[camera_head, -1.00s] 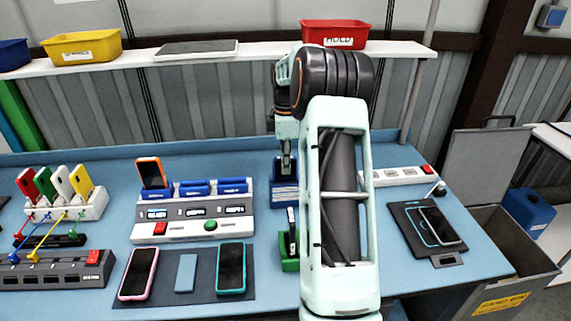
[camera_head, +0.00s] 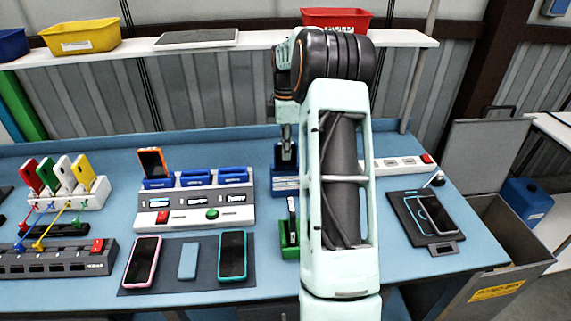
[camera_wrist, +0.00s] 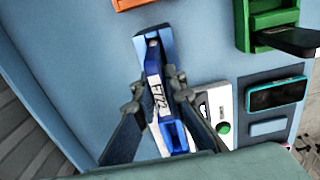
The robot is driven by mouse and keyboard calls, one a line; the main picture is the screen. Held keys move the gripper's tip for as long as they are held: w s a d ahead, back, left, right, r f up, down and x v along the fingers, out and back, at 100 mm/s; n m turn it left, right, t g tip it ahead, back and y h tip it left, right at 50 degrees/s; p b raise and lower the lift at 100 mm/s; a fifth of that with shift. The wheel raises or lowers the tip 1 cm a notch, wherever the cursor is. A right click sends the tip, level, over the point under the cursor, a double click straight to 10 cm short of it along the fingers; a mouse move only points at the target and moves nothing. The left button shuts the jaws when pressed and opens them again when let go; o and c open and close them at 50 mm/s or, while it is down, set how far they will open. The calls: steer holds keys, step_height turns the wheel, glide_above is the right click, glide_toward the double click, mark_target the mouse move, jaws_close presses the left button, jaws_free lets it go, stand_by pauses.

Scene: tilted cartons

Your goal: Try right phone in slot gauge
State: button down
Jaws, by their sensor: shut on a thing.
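In the head view my gripper (camera_head: 286,139) points down over the blue slot gauge (camera_head: 285,186), right of the charger row. It is shut on a phone (camera_head: 287,155) that shows as a dark face with blue edges, upright at the gauge. In the wrist view my gripper's fingers (camera_wrist: 157,92) close on the narrow blue phone (camera_wrist: 152,58), seen nearly edge-on. The gauge (camera_wrist: 174,135) shows there too, with a white label. The phone's lower end is hard to make out, so I cannot tell how deep it sits in the slot.
A green stand (camera_head: 289,252) holding a dark phone is just in front of the gauge. A dark mat (camera_head: 208,258) bears pink and teal phones and a small blue-grey block. An orange phone (camera_head: 153,162) stands in the charger (camera_head: 190,204). A black pad (camera_head: 412,222) with a phone lies right.

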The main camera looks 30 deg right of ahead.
steer(key=shift+r+p, duration=1.9)
steer(key=shift+r, duration=2.5)
steer(key=shift+a, duration=0.1)
